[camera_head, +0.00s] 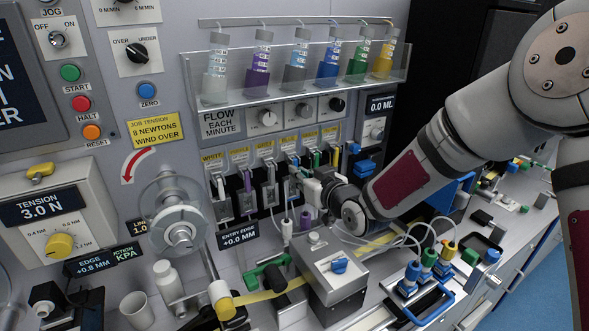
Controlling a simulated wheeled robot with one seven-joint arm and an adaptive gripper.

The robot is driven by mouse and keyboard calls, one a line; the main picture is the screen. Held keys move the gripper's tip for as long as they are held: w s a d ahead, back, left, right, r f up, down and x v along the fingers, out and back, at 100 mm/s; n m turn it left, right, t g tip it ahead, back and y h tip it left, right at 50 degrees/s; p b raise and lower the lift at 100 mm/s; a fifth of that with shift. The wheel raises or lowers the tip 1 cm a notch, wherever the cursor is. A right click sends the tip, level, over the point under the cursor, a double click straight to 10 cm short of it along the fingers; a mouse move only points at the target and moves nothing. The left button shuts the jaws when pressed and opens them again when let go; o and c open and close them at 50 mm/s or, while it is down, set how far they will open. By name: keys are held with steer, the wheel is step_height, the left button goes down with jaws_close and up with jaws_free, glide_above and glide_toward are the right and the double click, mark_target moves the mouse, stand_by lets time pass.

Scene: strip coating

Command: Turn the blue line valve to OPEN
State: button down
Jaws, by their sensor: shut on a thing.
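A row of line valves sits under small yellow labels on the grey panel, below a clear rack of bottles. The blue line valve (293,164) is the fourth from the left, under its yellow label. My gripper (299,182) is at this valve, reaching in from the right, and is shut on its handle. The fingers and wrist cover most of the handle, so its exact angle and any OPEN mark are hidden. The blue bottle (328,66) stands fourth in the rack above.
The neighbouring valves, such as the purple line valve (246,181) and green line valve (316,158), stand close by. The clear rack (196,84) juts out above. A grey box with a blue knob (334,279) and thin tubes (402,240) lie below my wrist.

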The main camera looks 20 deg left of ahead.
steer(key=shift+s+d+r, duration=0.15)
steer(key=shift+s+d, duration=0.25)
steer(key=shift+d, duration=0.05)
steer(key=shift+s+d+r+p, duration=0.35)
steer(key=shift+s+d+p, duration=0.05)
steer(key=shift+d+p, duration=0.1)
steer(key=c, duration=1.9)
jaws_free()
steer(key=o, duration=0.7)
